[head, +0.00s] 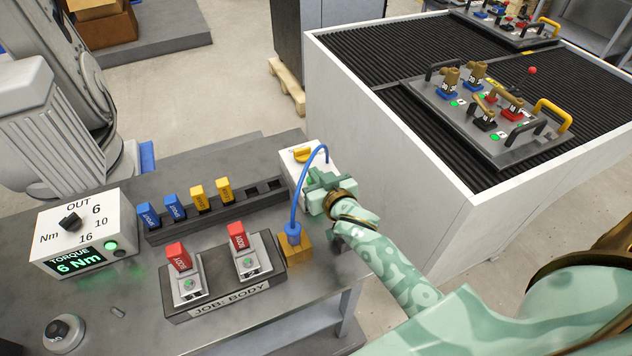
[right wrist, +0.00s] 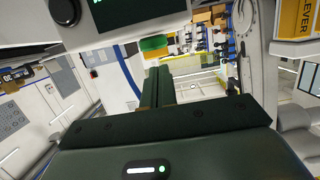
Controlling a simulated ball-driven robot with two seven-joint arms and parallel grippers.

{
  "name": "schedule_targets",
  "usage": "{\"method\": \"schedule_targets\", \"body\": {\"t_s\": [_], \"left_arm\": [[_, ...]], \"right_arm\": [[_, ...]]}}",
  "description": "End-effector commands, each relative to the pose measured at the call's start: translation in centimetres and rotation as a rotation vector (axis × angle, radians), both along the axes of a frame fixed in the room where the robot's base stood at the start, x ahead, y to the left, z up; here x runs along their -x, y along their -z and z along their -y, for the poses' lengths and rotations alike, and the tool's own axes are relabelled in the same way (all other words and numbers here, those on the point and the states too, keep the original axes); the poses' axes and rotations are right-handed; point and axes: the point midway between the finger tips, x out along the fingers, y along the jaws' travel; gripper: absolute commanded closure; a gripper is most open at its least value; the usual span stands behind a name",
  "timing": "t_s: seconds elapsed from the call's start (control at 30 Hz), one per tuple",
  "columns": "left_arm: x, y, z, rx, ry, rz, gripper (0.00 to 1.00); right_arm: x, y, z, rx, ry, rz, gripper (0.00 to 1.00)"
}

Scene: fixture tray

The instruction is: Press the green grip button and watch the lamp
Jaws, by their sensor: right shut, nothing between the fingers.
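My right gripper (head: 322,190) is shut and empty. It is at the white box (head: 291,164) at the bench's right corner, and hides part of that box. The box has a yellow lever (head: 303,154) on top. A small green patch, perhaps the grip button, shows beside the gripper; I cannot tell whether they touch. In the right wrist view, my shut fingers (right wrist: 160,86) point toward a green round part (right wrist: 153,43). I cannot make out a lit lamp on the white box. My left gripper is not in view.
A blue cable (head: 295,195) arches close to my gripper from a wooden block (head: 294,249). A black rack (head: 217,212) holds blue and yellow pieces. The JOB: BODY fixture (head: 222,300) and torque box (head: 85,232), reading 6 Nm, stand left. A white cabinet (head: 385,150) stands right.

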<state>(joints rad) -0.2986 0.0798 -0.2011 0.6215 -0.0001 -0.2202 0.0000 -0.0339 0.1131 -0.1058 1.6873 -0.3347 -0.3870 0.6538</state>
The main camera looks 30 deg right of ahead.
Motion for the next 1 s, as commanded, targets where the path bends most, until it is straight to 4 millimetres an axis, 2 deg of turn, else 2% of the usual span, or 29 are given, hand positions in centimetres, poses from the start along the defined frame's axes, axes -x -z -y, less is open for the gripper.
{"method": "schedule_targets", "body": {"t_s": [0.1,0.53,0.73,1.0], "left_arm": [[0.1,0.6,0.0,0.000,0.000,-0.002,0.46],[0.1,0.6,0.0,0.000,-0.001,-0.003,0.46],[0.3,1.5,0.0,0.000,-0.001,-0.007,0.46],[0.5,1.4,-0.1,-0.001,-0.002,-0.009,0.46]], "right_arm": [[0.0,1.2,0.0,-0.002,0.000,0.000,1.00],[0.0,1.5,0.0,0.000,0.000,0.001,1.00],[0.0,3.6,0.0,-0.002,0.002,-0.001,1.00],[0.2,4.0,0.1,0.005,0.003,-0.010,1.00]]}}
